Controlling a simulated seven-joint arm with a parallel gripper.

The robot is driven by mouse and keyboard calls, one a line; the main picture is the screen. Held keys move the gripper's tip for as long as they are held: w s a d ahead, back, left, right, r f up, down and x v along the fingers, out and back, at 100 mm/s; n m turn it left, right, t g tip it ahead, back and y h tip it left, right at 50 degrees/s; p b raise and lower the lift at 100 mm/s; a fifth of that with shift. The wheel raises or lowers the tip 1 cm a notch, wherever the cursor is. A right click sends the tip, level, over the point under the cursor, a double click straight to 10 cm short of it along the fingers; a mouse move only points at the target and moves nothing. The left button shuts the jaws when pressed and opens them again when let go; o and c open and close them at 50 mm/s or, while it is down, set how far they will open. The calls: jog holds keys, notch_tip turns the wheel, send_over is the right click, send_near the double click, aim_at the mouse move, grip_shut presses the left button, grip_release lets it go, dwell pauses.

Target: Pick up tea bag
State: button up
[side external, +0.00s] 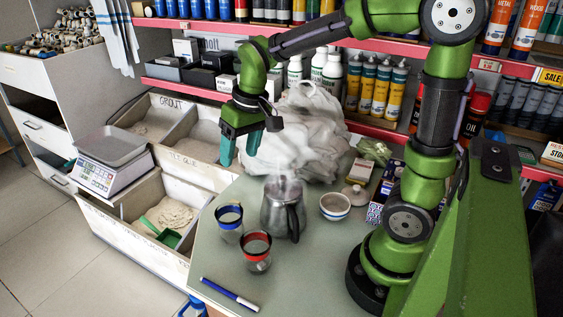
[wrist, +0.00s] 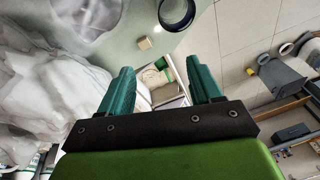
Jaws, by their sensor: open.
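My gripper (side external: 241,150) hangs above the table's left edge in the side view, left of the white plastic bag, with its two teal fingers apart. In the wrist view the gripper (wrist: 158,76) is open, with nothing between its fingers. A small beige block-like piece (wrist: 145,43) lies on the table near its edge, beside the blue-rimmed glass (wrist: 176,10). It may be the tea bag, but it is too small to tell. It lies beyond the fingertips, apart from them. I cannot make it out in the side view.
On the grey-green table (side external: 213,270) stand the blue-rimmed glass (side external: 229,224), a red-rimmed glass (side external: 256,254), a steaming metal pot (side external: 281,210) and a striped bowl (side external: 335,207). A marker (side external: 230,295) lies in front. The bulky white bag (side external: 300,140) stands behind. Bins (side external: 165,213) are at left.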

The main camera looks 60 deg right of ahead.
jog(key=w+d+f+n+g, duration=0.2)
jog(key=w+d+f, duration=0.15)
jog(key=w, duration=0.35)
jog(key=n+h, duration=0.1)
send_over(229, 201)
jog(key=f, duration=0.9)
jog(key=shift+s+f, duration=0.3)
jog(key=shift+s, duration=0.1)
jog(key=shift+w+f, duration=0.2)
jog(key=shift+f, duration=1.4)
jog(key=shift+w+f, duration=0.15)
jog(key=shift+f, duration=1.4)
jog(key=c, duration=1.1)
jog(key=shift+c, duration=0.3)
